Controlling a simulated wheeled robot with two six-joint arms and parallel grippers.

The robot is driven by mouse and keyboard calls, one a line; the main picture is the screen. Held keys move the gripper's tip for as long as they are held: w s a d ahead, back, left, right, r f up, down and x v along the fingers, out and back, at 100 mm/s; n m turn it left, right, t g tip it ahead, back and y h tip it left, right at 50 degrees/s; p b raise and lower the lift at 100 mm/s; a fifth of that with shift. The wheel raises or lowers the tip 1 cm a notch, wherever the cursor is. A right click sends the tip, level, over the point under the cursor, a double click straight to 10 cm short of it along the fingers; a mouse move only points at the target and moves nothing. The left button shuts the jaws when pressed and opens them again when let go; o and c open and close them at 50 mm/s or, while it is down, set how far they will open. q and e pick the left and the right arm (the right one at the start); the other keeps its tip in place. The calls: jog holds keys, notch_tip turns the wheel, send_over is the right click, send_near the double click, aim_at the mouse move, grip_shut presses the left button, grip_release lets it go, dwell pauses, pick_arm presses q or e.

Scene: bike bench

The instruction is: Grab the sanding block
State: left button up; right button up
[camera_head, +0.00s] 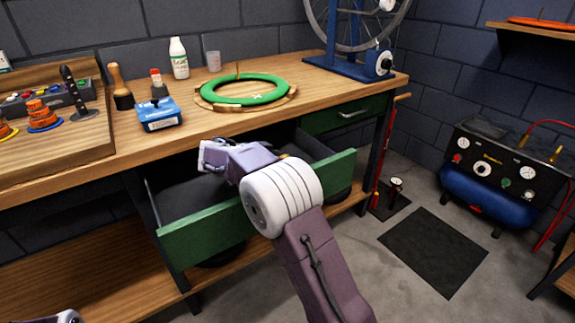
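I cannot make out a sanding block for certain. A green-fronted drawer (203,238) under the bench stands open, with a dark interior. My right arm reaches over its front from the lower right. My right gripper (212,157) is at the drawer's back left, just below the bench edge. Its fingers are too small and turned away to show whether they are open or shut. My arm hides much of the drawer's inside. A small tan patch (284,156) shows behind my wrist, too little to identify. Only a sliver of my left arm shows at the bottom left.
On the wooden bench (245,121) are a blue box (160,115), a white bottle (179,58), a clear cup (214,61), a green ring (243,89) and a blue wheel stand (345,66). A compressor (492,175) stands at the right.

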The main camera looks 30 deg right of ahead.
jog(key=c, duration=1.3)
notch_tip(320, 180, up, 18)
jog(key=p, duration=0.8)
